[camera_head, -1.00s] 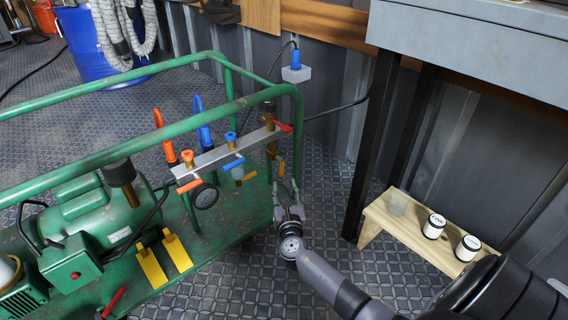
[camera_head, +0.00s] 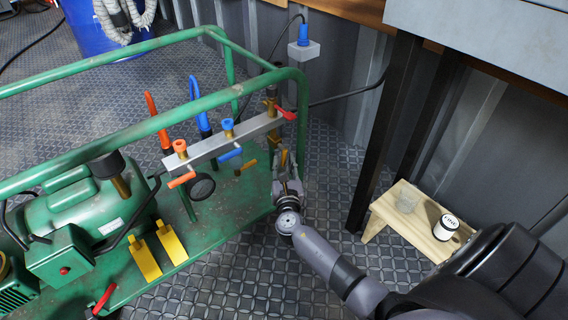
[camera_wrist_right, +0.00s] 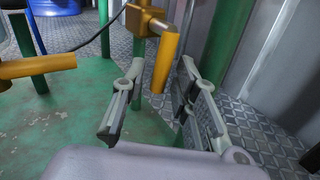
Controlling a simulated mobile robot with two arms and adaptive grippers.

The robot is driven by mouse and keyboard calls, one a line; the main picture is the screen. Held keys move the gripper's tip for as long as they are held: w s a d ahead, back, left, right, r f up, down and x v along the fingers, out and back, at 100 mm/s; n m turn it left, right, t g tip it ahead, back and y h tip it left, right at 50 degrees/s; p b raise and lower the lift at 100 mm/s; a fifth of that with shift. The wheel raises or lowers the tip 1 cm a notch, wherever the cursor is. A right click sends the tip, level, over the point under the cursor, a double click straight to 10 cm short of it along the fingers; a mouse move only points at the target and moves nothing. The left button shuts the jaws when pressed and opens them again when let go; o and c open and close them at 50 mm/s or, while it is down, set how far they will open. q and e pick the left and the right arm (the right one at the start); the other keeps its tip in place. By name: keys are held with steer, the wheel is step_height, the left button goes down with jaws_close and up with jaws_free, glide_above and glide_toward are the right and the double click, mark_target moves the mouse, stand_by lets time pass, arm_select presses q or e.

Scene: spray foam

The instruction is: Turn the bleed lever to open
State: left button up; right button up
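The yellow lever (camera_head: 284,158) hangs down from a brass fitting below the right end of the grey manifold bar (camera_head: 225,142). In the right wrist view the lever (camera_wrist_right: 165,62) points down from the brass block (camera_wrist_right: 146,20). My right gripper (camera_head: 287,176) is at the lever from below, its fingers apart. In the wrist view the right gripper (camera_wrist_right: 162,70) has one finger on each side of the lever, with visible gaps, so it does not appear to grip it. A red lever (camera_head: 288,114) sits at the bar's right end. My left gripper is out of view.
The green frame rail (camera_head: 302,110) stands close beside the lever. An orange handle (camera_head: 181,180), a blue handle (camera_head: 230,155) and a gauge (camera_head: 202,187) are along the bar. A wooden stool (camera_head: 408,225) with a clear cup (camera_head: 408,200) and a jar (camera_head: 446,227) stands at right.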

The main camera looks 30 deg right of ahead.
jaws_close()
